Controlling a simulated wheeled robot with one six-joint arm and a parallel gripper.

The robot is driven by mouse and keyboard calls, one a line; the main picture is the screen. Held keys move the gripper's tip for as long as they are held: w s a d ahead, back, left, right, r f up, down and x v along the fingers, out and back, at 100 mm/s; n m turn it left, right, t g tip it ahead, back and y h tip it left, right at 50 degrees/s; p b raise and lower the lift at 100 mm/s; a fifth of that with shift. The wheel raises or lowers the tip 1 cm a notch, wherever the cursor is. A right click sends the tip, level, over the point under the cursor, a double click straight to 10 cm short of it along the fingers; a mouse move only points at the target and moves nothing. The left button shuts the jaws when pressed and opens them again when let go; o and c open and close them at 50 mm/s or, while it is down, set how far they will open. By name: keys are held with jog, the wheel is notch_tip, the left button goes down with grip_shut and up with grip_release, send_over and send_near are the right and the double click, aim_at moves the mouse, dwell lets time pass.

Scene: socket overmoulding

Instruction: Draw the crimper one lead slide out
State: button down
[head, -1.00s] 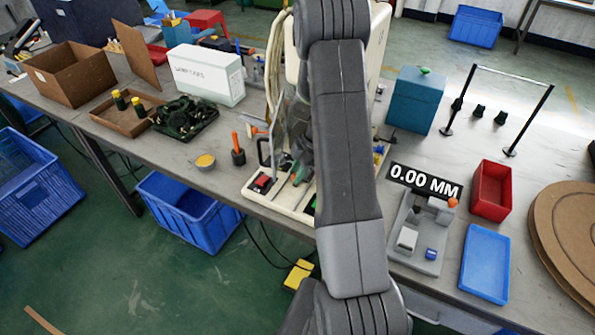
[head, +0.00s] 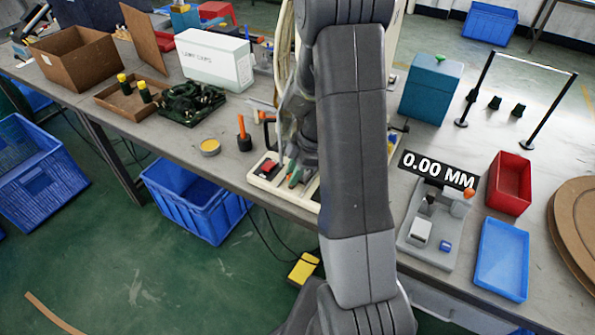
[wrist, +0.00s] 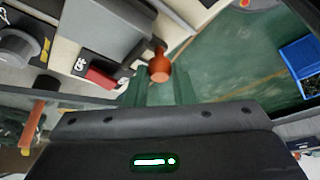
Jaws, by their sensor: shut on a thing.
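The crimper station stands on a cream base plate (head: 268,181) at the front edge of the bench, mostly hidden behind my arm in the head view. In the wrist view, a grey crimper block (wrist: 95,25) has a shaft ending in an orange-brown knob (wrist: 159,68). My gripper (wrist: 160,92) has its green fingers on either side of this knob and is shut on it. The head view shows only a small green part near the plate. Which slide the knob belongs to, and how far it is out, I cannot tell.
A red-topped switch (wrist: 100,78) is left of the knob. On the bench, a grey gauge (head: 432,235) under a "0.00 MM" label, a blue tray (head: 502,260) and a red bin (head: 510,182) stand at right. A yellow pot (head: 209,147) is at left. Green floor lies in front.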

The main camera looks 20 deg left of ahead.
jog(key=c, duration=1.5)
grip_release()
jog(key=b+v, duration=0.1)
jog(key=v, duration=1.3)
jog(key=shift+w+f, duration=0.1)
